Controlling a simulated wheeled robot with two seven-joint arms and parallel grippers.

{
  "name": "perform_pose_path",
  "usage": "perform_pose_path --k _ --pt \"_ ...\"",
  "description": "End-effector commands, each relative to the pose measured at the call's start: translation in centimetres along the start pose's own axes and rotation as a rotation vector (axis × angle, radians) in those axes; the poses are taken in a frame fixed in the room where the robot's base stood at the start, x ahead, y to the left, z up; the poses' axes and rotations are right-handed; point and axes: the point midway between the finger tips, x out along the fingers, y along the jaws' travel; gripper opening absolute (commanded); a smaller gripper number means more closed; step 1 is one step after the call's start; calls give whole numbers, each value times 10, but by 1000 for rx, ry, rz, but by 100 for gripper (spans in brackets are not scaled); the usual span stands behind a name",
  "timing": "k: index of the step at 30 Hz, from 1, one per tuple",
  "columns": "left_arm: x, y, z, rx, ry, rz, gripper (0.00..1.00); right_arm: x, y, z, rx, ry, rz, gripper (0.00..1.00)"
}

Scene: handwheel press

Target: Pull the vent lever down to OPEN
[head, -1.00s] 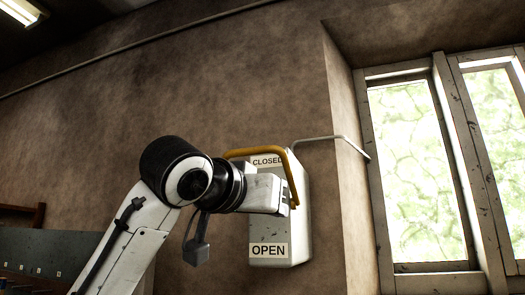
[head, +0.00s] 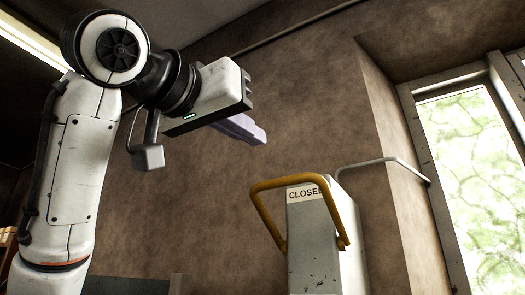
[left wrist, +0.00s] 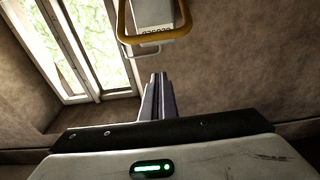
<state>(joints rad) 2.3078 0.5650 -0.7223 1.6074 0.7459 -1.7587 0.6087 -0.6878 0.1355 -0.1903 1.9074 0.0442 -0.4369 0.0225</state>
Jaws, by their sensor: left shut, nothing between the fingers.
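The vent lever (head: 290,182), a yellow U-shaped handle, stands raised on a grey-white wall box (head: 320,265), its top bar near the CLOSED label (head: 301,193). The OPEN label is out of the head view. My left gripper (head: 252,136) is shut and empty, up and left of the lever, apart from it. In the left wrist view, the lever (left wrist: 157,38) and the box (left wrist: 152,12) are at the top, beyond the shut fingertips (left wrist: 159,76). My right gripper is in neither view.
A thin pale rod (head: 385,161) runs from the box to the window (head: 468,165) at the right. The wall's corner edge stands between box and window. Bare wall (head: 200,210) lies left of the box.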

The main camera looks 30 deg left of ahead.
Motion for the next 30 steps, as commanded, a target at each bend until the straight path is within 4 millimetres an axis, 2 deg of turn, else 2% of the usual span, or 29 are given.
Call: perform_pose_path --k 14,15,18,24,30 --pt "96 -1 -2 1 -3 -3 0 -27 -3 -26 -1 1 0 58" --pt "90 -2 9 2 2 -2 0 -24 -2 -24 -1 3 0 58" --pt "85 -1 23 3 -1 -1 0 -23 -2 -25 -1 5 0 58" --pt "80 -1 35 1 0 -1 0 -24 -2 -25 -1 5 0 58" --pt "78 0 38 0 0 0 0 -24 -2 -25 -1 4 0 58"
